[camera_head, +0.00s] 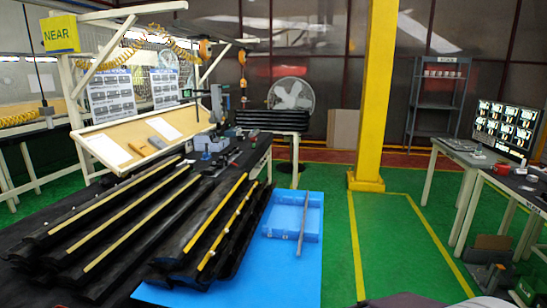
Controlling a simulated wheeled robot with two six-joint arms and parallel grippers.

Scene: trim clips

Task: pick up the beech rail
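Several long black trim pieces lie side by side on the dark table, each with a pale yellow-tan strip along it. One strip (137,221) runs along a trim in the left group, and another strip (215,213) lies on a trim in the right group. I cannot tell which strip, if any, is the beech rail. A thin grey rod (302,225) rests across the blue tray (283,198) to the right of the trims. Neither of my grippers can be made out in the head view.
The blue tray stands on a blue surface (290,275) at the table's right side. A yellow pillar (375,100) stands behind, right of centre. Workbenches (468,155) with a monitor (505,128) stand at the right. The green floor between is mostly clear.

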